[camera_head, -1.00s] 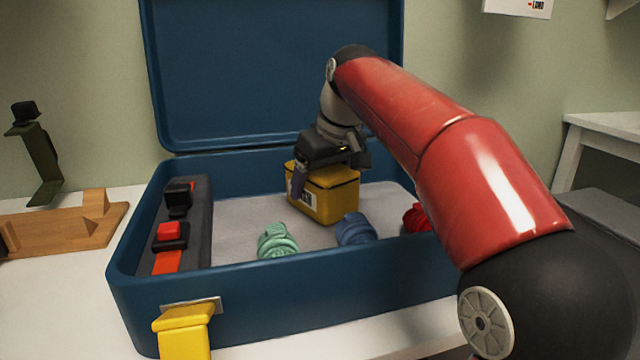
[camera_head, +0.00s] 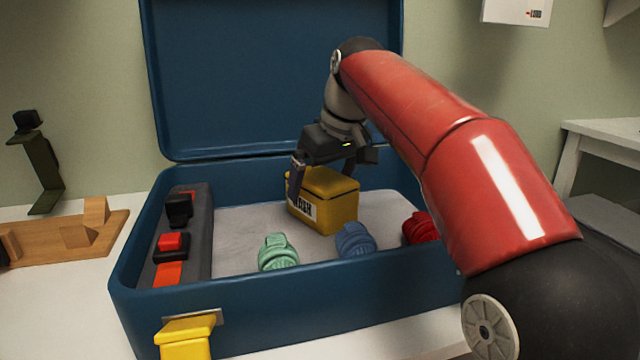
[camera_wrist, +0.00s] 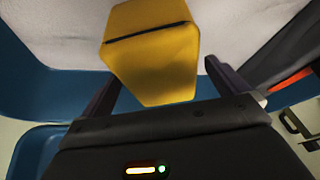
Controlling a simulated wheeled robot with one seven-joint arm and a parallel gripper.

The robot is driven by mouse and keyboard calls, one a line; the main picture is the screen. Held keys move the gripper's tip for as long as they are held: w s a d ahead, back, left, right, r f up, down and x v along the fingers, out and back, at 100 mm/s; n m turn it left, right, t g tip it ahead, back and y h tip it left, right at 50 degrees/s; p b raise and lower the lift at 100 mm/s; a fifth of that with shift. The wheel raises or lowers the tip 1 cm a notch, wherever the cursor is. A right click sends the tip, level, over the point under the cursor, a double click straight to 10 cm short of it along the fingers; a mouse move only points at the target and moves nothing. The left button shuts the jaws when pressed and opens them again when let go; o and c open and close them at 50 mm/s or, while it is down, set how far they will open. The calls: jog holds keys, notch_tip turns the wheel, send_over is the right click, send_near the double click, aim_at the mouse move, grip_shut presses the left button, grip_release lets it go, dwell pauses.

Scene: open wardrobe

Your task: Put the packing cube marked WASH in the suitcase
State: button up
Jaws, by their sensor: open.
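The yellow packing cube (camera_head: 330,205) stands upright on the grey floor of the open blue suitcase (camera_head: 280,318), towards the back. Its white label, partly covered by a finger, shows letters that fit WASH. My gripper (camera_head: 322,180) is open just above and behind the cube, with one finger in front of its label side. In the wrist view the cube (camera_wrist: 152,50) lies beyond the open fingers (camera_wrist: 172,90), with a gap on each side and nothing held.
A green roll (camera_head: 278,252), a blue roll (camera_head: 355,240) and a red roll (camera_head: 420,228) lie along the suitcase's front. A dark strap panel (camera_head: 205,240) fills its left side. The raised lid (camera_head: 270,70) stands behind. A wooden stand (camera_head: 75,238) is outside left.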

jog(key=p+v, duration=0.2)
jog(key=v, duration=0.7)
jog(key=shift+s+d+r+p, duration=0.1)
jog(key=shift+r+p, duration=0.1)
jog(key=shift+p, duration=0.15)
jog(key=shift+r, duration=0.1)
